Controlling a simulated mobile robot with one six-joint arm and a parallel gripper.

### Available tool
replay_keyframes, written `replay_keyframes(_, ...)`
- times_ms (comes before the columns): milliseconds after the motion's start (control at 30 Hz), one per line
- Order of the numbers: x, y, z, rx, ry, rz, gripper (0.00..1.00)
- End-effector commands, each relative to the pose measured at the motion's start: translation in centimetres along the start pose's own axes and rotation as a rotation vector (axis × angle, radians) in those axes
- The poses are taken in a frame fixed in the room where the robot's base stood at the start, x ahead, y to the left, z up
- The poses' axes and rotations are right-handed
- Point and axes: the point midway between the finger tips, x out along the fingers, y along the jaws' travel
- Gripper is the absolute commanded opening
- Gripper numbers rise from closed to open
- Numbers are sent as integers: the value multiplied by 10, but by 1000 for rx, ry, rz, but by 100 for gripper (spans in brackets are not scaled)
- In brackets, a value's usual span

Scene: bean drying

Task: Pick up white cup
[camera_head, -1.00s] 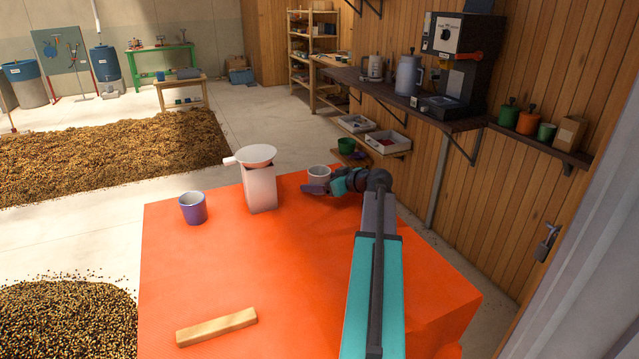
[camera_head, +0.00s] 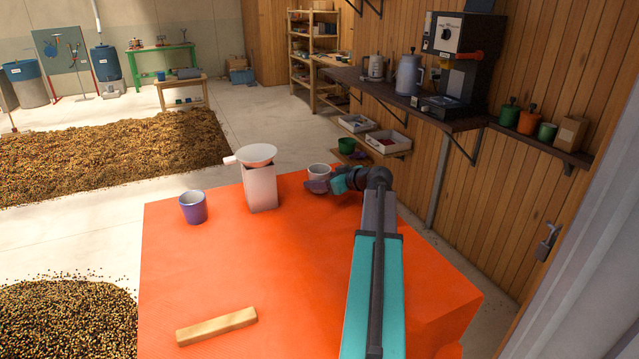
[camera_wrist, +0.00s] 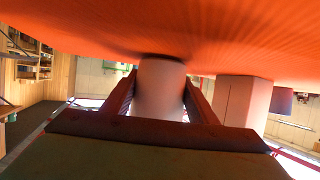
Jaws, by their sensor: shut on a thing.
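The white cup (camera_head: 318,170) stands at the far right part of the orange-covered table (camera_head: 270,280) in the head view, its lower part hidden by my gripper (camera_head: 320,186). In the wrist view, whose picture is upside down, the white cup (camera_wrist: 160,88) sits between the two dark fingers of my gripper (camera_wrist: 159,95). My gripper is shut on the cup. The cup looks upright and at or very near the table surface; I cannot tell whether it touches.
A white box with a wide funnel top (camera_head: 260,185) stands just left of the white cup. A purple cup (camera_head: 193,207) is farther left. A wooden bar (camera_head: 217,326) lies at the front. The table's middle is clear. A wooden wall with a shelf (camera_head: 440,117) is on the right.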

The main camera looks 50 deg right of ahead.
Motion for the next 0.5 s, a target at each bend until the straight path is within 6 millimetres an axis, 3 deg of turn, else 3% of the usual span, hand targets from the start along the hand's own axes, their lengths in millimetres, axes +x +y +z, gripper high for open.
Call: replay_keyframes(500, -16, -3, -26, 0, 1, 2, 27)
